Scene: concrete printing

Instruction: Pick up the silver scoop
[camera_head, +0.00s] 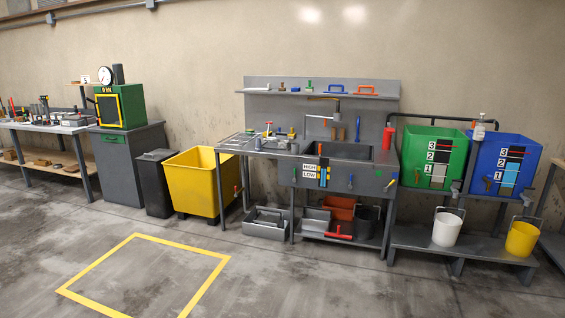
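I cannot make out a silver scoop for certain in the head view. Small items on the left workbench (70,128), some grey or dark and some red, are too small to name. Several small objects also stand on the left part of the grey sink unit (285,146), and grey metal trays or boxes lie under it. Neither of my grippers is in view.
A yellow square is marked on the open concrete floor. A yellow wheeled bin (195,182), a dark bin (156,185) and a grey cabinet (122,165) with a green machine (121,106) stand along the wall. Green (418,148) and blue (485,165) tanks stand right.

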